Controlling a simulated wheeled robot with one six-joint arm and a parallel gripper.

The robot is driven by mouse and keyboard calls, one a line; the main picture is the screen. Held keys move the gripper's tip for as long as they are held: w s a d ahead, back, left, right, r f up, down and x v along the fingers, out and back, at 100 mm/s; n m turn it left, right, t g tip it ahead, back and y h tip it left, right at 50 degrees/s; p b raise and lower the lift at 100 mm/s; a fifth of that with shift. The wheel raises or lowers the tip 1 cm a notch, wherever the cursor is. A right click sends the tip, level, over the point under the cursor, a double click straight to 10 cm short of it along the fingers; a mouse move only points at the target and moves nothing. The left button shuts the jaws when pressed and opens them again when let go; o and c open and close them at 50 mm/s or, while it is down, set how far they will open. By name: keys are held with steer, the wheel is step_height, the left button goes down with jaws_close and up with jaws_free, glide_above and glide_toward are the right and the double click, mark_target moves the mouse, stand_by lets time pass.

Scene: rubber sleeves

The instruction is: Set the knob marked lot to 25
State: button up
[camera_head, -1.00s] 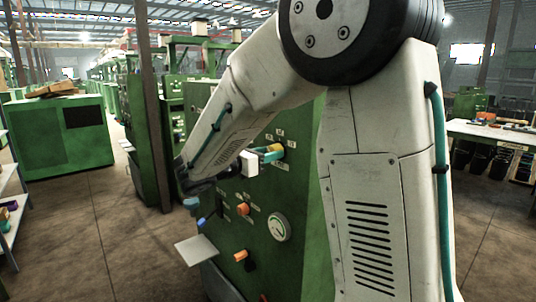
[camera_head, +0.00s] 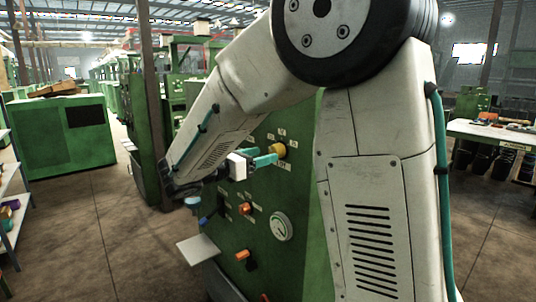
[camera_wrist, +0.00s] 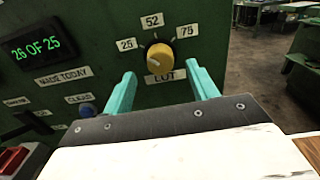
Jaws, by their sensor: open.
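The yellow lot knob (camera_wrist: 159,57) is on the green panel (camera_wrist: 95,30), above its LOT label (camera_wrist: 166,77). Labels 25 (camera_wrist: 127,44), 52 (camera_wrist: 152,21) and 75 (camera_wrist: 187,30) surround it. A light mark on the knob appears toward its lower left; its exact setting is hard to tell. My gripper (camera_wrist: 163,86) is open and empty, its teal fingers apart, below and in front of the knob. In the head view the knob (camera_head: 278,150) shows just right of my gripper (camera_head: 262,161).
A display (camera_wrist: 38,48) with green digits, seemingly ending "OF 25", is at the left. A blue button (camera_wrist: 86,110) sits by the CLEAR label.

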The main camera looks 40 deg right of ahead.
steer(key=a, duration=0.4)
steer(key=shift+s, duration=0.1)
stand_by(0.4)
steer(key=s+a+f+m+g+y, duration=0.1)
steer(key=s+f+m+g+y, duration=0.1)
steer(key=s+f+m+y, duration=0.4)
steer(key=s+a+f+m+g+y, duration=0.1)
steer(key=s+f+m+y, duration=0.25)
steer(key=s, duration=0.45)
steer(key=s+a+m+t+y, duration=0.2)
steer(key=s+a+m+y, duration=0.1)
steer(key=s, duration=0.3)
steer(key=s+a+m+t+y, duration=0.1)
steer(key=s+a+m+y, duration=0.3)
steer(key=s+m+y, duration=0.1)
steer(key=shift+s+r+m+t, duration=0.2)
steer(key=shift+s+m+t, duration=0.3)
steer(key=shift+s, duration=0.5)
steer(key=shift+y, duration=0.25)
